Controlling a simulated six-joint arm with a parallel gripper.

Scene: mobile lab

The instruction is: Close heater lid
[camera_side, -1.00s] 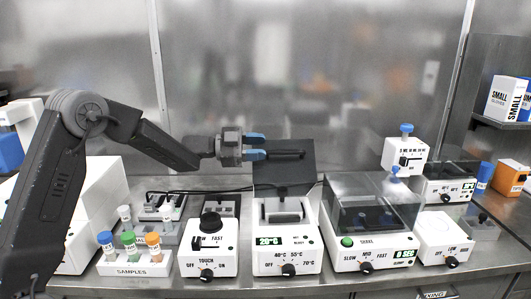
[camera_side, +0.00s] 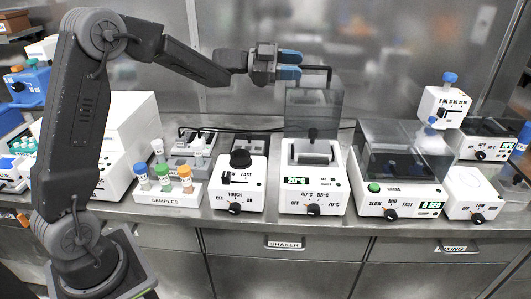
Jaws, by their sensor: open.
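The heater (camera_side: 314,195) is a white box with a green display and a dial, at the middle of the bench. Its dark, see-through lid (camera_side: 313,103) stands upright at the back, so the heater is open with its grey block showing. A black bar handle (camera_side: 321,68) shows at the top of the lid. My gripper (camera_side: 298,65) has blue fingertips and points right, at the lid's upper left. Its fingers are apart, one above the other, with the handle's left end at or between their tips. I cannot tell whether they touch it.
A white device with a black knob (camera_side: 239,185) and a sample rack (camera_side: 163,194) with coloured caps stand left of the heater. The shaker (camera_side: 400,187) with its clear cover stands close on the right. A metal wall (camera_side: 400,45) is behind. The bench's front edge is clear.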

